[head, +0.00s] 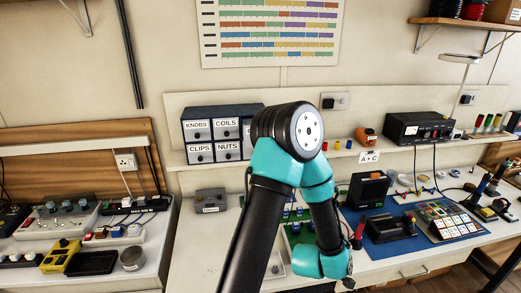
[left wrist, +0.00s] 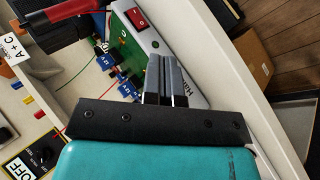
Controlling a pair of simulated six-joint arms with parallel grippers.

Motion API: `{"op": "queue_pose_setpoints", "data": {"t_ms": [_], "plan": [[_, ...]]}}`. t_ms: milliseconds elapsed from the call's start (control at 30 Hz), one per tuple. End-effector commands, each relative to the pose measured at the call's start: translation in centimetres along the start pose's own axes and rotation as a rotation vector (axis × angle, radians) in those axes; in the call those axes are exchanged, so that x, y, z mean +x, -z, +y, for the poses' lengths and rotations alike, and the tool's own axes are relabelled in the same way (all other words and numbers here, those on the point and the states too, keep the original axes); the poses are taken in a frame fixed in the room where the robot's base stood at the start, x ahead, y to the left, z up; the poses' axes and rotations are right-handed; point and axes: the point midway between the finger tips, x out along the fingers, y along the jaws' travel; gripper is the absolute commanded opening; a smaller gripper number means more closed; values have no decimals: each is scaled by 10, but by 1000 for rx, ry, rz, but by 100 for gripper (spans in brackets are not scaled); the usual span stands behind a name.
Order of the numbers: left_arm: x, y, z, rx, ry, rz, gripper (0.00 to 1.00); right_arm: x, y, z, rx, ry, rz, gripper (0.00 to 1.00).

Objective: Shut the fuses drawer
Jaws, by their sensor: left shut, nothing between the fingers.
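A small dark drawer cabinet (head: 215,114) stands on the back shelf in the head view. Its readable drawers are the knobs drawer (head: 197,129), coils drawer (head: 227,128), clips drawer (head: 201,152) and nuts drawer (head: 228,150). My teal and black arm covers the cabinet's right part. No fuses label shows, so I cannot tell how that drawer stands. My left gripper (left wrist: 165,78) is shut and empty in the left wrist view, over the bench and well below the cabinet. My right gripper is not in view.
A green circuit board (left wrist: 128,40) with a red switch (left wrist: 137,18) lies by the left gripper. A black instrument (head: 418,127) stands on the shelf at right. A blue mat (head: 385,247) with devices covers the bench at right. A grey box (head: 210,200) sits below the cabinet.

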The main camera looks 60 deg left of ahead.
Motion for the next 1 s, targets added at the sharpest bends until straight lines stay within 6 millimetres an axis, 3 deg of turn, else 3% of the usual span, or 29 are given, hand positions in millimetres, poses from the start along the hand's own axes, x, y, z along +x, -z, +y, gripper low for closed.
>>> {"op": "queue_pose_setpoints", "data": {"t_ms": [33,200,367,500,700,800,1000], "plan": [[-11,16,18,-111,-57,56,0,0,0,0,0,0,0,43],[-55,67,64,-521,-266,215,0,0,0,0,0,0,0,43],[-108,113,97,-902,-505,315,0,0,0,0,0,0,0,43],[-161,150,115,-1224,-744,361,0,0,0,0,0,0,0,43],[-242,192,122,-1639,-1116,356,0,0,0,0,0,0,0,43],[-272,204,120,-1783,-1268,332,0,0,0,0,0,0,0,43],[-296,212,117,-1894,-1396,303,0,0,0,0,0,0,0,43]]}}
